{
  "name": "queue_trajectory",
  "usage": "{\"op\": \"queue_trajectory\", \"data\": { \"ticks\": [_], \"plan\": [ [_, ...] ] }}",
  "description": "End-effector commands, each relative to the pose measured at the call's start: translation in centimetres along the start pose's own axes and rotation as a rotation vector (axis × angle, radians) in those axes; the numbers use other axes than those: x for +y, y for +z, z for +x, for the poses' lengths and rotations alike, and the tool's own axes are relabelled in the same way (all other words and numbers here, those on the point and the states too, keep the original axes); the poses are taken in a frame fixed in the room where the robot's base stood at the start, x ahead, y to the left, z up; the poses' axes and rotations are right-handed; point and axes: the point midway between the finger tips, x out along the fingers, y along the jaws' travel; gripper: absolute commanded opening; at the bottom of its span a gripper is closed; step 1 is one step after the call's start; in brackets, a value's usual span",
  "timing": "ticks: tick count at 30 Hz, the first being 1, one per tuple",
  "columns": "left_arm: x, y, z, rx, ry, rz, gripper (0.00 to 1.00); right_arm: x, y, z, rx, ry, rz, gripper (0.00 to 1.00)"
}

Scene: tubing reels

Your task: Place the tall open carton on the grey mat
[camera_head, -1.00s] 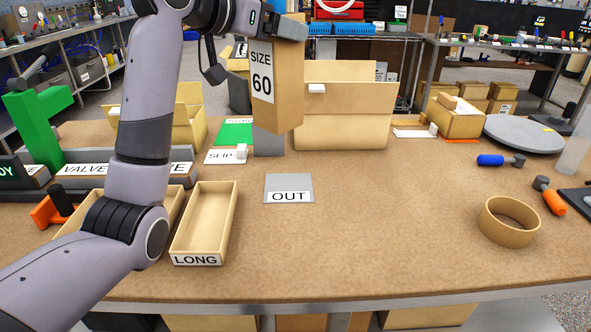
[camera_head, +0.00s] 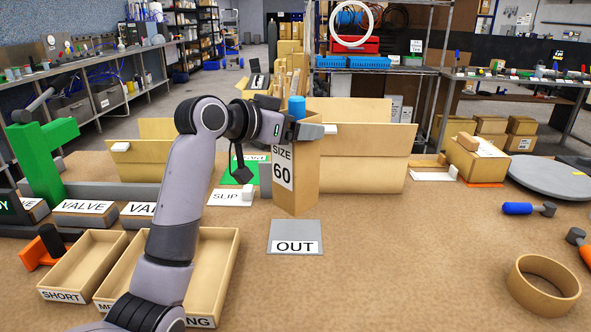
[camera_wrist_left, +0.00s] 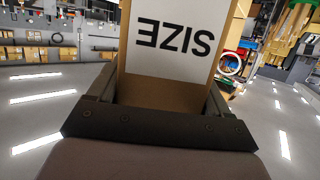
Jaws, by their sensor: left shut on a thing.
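The tall open carton (camera_head: 300,180) is tan, with a white "SIZE 60" label on its side. My left gripper (camera_head: 296,131) is shut on it near its top, and the carton is upright. In the left wrist view the carton (camera_wrist_left: 168,92) sits between the two fingers, its label upside down. The grey mat (camera_head: 295,228), marked "OUT", lies bare on the table. The carton's lower end shows just beyond the mat's far edge; I cannot tell whether it touches the table. My right gripper is not in view.
A wide open carton (camera_head: 365,160) stands right behind the held one. A "SLIP" card (camera_head: 228,197) and a green card (camera_head: 240,175) lie to the left. Shallow trays (camera_head: 232,262) are at front left, a tan ring (camera_head: 543,286) at front right. Table right of the mat is clear.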

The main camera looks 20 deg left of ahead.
Motion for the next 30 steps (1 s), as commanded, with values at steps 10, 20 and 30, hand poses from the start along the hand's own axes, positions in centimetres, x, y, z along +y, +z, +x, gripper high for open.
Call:
{"op": "queue_trajectory", "data": {
  "ticks": [10,20,30],
  "plan": [
    [0.0,4.3,1.3,0.005,0.0,0.002,0.31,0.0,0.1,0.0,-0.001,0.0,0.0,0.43],
    [0.0,8.2,2.5,0.004,0.0,-0.001,0.31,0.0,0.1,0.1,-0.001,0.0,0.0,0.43],
    [0.0,8.5,2.6,0.005,-0.001,0.002,0.31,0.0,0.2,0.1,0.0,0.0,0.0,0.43]
  ]
}}
